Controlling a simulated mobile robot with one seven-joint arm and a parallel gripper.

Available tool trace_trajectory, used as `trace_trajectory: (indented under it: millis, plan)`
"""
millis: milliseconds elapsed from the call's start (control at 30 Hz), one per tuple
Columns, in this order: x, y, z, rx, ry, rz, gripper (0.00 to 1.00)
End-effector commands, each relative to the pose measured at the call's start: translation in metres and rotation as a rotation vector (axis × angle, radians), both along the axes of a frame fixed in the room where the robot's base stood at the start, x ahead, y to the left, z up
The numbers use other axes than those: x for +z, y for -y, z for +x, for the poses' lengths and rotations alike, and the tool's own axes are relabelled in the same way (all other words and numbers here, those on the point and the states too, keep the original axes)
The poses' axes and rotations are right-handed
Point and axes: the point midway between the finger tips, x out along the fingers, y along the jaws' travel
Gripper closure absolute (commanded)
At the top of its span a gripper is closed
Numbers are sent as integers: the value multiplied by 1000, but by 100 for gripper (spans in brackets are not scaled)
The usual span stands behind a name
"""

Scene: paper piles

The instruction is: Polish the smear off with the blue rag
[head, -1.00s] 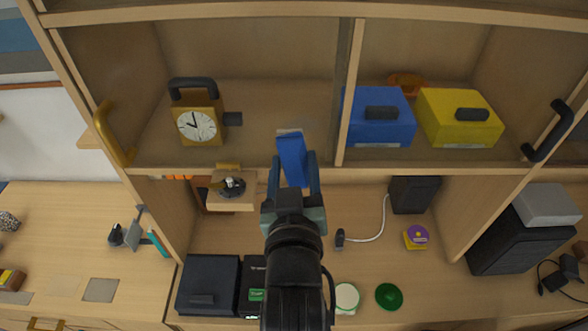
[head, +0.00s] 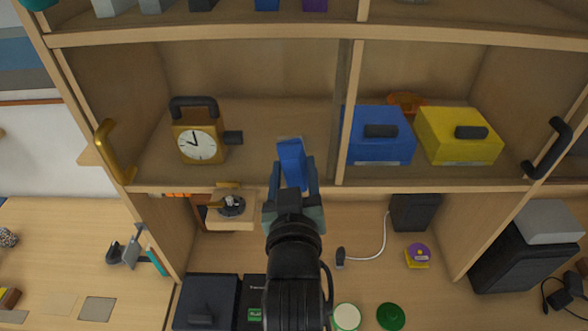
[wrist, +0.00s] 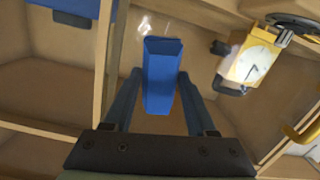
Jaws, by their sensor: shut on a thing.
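The blue rag (head: 291,163) is a folded blue block held between the two fingers of my gripper (head: 293,178), which is shut on it. In the wrist view, the rag (wrist: 161,80) stands out past the fingertips of my gripper (wrist: 161,76). The smear (wrist: 146,24) shows in the wrist view as faint whitish marks on the wooden cupboard surface, just beyond the rag's far end. In the head view, the rag's far end lies over the middle shelf compartment, and I cannot make out the smear clearly. I cannot tell whether the rag touches the surface.
A yellow clock (head: 197,143) stands left of the rag in the same compartment. An upright divider (head: 348,115) is close on the right, with a blue box (head: 377,137) and a yellow box (head: 457,136) beyond it. The shelf's front edge (head: 400,186) runs below my gripper.

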Motion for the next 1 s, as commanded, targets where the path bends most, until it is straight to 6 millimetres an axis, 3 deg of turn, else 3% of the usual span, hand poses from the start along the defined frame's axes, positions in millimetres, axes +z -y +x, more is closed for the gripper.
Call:
trace_trajectory:
  millis: [1000]
  plan:
    - [1, 0, 7, 0, 1, 0, 88]
